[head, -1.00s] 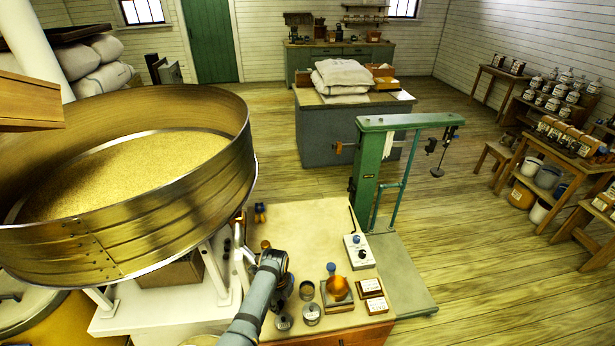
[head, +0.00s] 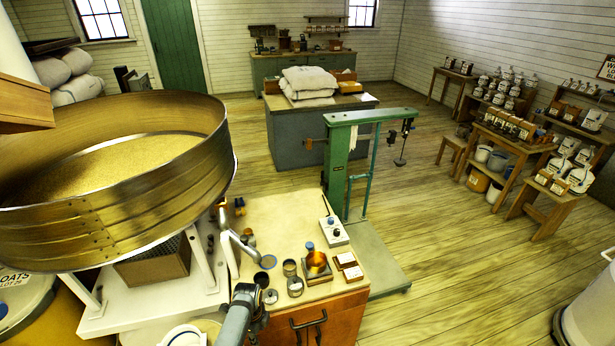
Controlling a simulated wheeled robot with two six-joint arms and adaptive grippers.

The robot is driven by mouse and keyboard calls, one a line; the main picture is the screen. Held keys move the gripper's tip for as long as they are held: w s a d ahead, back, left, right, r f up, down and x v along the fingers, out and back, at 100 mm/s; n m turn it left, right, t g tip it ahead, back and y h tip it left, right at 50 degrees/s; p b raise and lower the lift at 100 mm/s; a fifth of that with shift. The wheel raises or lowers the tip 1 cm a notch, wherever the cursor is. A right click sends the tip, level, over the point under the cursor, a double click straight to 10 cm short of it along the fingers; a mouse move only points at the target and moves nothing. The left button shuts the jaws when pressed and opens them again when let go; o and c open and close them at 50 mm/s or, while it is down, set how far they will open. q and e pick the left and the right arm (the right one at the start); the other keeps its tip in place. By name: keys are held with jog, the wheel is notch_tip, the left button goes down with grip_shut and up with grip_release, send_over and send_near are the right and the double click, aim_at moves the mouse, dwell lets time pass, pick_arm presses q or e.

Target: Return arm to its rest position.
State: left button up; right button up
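My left arm comes in from the bottom edge in the head view, a grey-blue link with a black joint. My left gripper (head: 258,316) is dark and small, low at the near left end of the workbench (head: 272,218), beside the orange cabinet front. Its fingers are mostly hidden by my arm, so I cannot tell whether it is open or shut. I see nothing held in it. My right gripper is not in view.
A big round sieve (head: 110,205) of grain overhangs on the left. A green scale (head: 341,165) stands behind the bench. Floor at right is open, with a pale bin (head: 590,310) at the edge.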

pick_arm(q)
jog(key=s+a+f+n+b, duration=0.2)
jog(key=s+f+n+b, duration=0.15)
jog(key=s+f, duration=0.55)
jog(key=s+a+f+n+b, duration=0.25)
jog(key=s+f+n, duration=0.3)
jog(key=f, duration=0.55)
jog(key=s+a+f+n+b, duration=0.1)
jog(key=s+a+f+n, duration=0.1)
jog(key=s, duration=0.5)
jog(key=s+a+f+n+b, duration=0.1)
jog(key=s+a+f+n, duration=0.2)
jog(key=s+f+n, duration=0.2)
jog(key=s+a+f+n+t+b, duration=0.1)
jog(key=s+f, duration=0.4)
jog(key=s, duration=0.6)
jog(key=a+n+b, duration=0.1)
jog(key=n, duration=0.1)
jog(key=shift+s+a+n+y, duration=0.2)
jog(key=shift+a+n+y, duration=0.15)
jog(key=shift+n+y, duration=0.05)
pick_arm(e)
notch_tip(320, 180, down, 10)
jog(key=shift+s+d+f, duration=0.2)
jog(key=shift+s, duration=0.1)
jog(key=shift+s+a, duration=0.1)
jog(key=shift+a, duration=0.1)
